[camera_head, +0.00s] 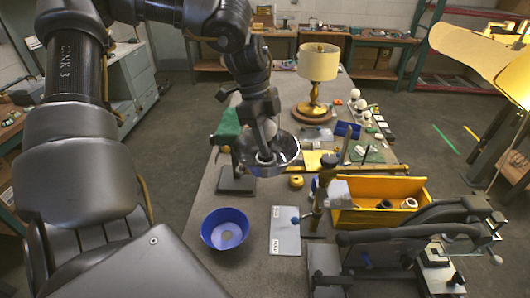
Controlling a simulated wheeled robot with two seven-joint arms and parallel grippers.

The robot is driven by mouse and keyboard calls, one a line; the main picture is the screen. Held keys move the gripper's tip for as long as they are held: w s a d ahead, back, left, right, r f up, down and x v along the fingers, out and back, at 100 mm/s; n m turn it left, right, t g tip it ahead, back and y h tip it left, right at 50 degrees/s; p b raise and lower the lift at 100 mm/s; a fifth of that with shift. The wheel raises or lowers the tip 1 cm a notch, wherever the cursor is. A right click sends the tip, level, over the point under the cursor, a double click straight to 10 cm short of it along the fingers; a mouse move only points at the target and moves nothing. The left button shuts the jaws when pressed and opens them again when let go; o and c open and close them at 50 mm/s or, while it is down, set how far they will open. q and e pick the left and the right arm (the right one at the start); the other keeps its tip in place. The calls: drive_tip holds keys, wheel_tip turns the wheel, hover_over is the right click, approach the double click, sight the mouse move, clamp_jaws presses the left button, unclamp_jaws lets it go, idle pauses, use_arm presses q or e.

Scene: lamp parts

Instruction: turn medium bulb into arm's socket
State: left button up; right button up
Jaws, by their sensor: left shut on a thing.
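My left gripper (265,118) points down over the worktable and is shut on a pale bulb (269,129), partly hidden by the fingers. Just below it is a shiny metal lamp head (289,152), shaped like an open dish. A light ring, which looks like the socket (265,158), shows in its middle. The bulb overlaps the dish in this view; I cannot tell whether its base touches the socket. My right gripper cannot be made out.
A blue bowl (226,217) and a grey labelled plate (285,231) lie at the front. A yellow bin (376,216) stands to the right. A brass table lamp (318,65) stands at the back, with several white bulbs (362,104) beside it. Dark jointed hardware fills the lower right.

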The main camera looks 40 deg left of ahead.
use_arm(q)
drive_tip(key=shift+f+b, duration=0.35)
drive_tip(key=shift+f, duration=0.1)
idle(0.5)
drive_tip(key=shift+f+b, duration=0.5)
drive_tip(key=shift+b, duration=0.2)
idle(3.0)
idle(2.8)
drive_tip(key=shift+o, duration=0.8)
drive_tip(key=shift+c, duration=0.8)
drive_tip(key=shift+f, duration=0.1)
